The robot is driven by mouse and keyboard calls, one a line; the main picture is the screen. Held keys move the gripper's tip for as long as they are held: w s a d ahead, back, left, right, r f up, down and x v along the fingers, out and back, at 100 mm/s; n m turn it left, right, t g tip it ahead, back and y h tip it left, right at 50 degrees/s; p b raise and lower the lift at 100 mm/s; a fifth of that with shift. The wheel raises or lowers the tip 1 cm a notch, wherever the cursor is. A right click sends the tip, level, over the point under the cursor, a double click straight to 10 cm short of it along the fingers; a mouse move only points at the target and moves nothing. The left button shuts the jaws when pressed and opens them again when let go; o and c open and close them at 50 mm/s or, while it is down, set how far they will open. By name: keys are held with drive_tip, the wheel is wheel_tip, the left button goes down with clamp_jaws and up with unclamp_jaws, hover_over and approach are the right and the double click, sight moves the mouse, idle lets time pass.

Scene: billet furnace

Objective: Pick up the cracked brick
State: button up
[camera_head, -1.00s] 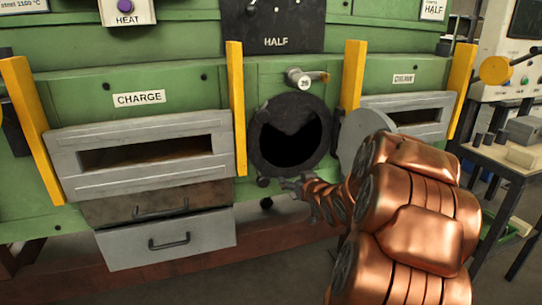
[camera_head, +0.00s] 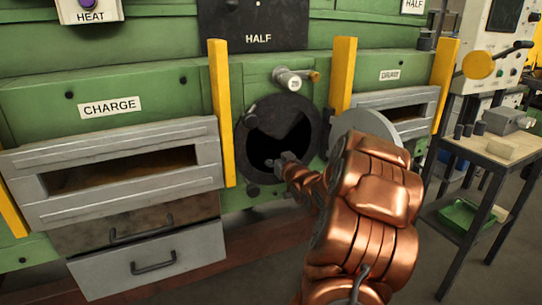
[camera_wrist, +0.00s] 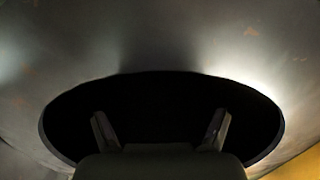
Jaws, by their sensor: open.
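I cannot pick out a brick with a visible crack in either view. The round port (camera_head: 243,132) in the green furnace front has a dark ring and a black inside, so whatever lies in it is hidden. My gripper (camera_head: 278,161) is at the port's lower right edge in the head view. In the wrist view the two fingers of my gripper (camera_wrist: 161,128) are apart with nothing visible between them. They point into the dark round opening (camera_wrist: 160,88).
A round grey disc (camera_head: 367,124) stands open at the port's right, close behind my arm. Yellow posts (camera_head: 221,112) flank the port. The charge slot frame (camera_head: 110,132) and drawers (camera_head: 152,262) are at the left. The side table (camera_head: 466,146) holds a grey box (camera_head: 507,120).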

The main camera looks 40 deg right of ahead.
sight(272, 148)
drive_tip(key=shift+x, duration=1.05)
drive_tip(key=shift+c, duration=0.3)
drive_tip(key=c, duration=1.4)
drive_tip(key=shift+s, duration=0.1)
drive_tip(key=shift+s+r, duration=0.15)
drive_tip(key=shift+r, duration=0.35)
wheel_tip(272, 148, up, 6)
drive_tip(key=shift+r, duration=0.15)
drive_tip(key=shift+c, duration=0.2)
drive_tip(key=b+v, duration=0.1)
drive_tip(key=v, duration=1.8)
drive_tip(key=shift+s+a, duration=0.15)
drive_tip(key=shift+s, duration=0.1)
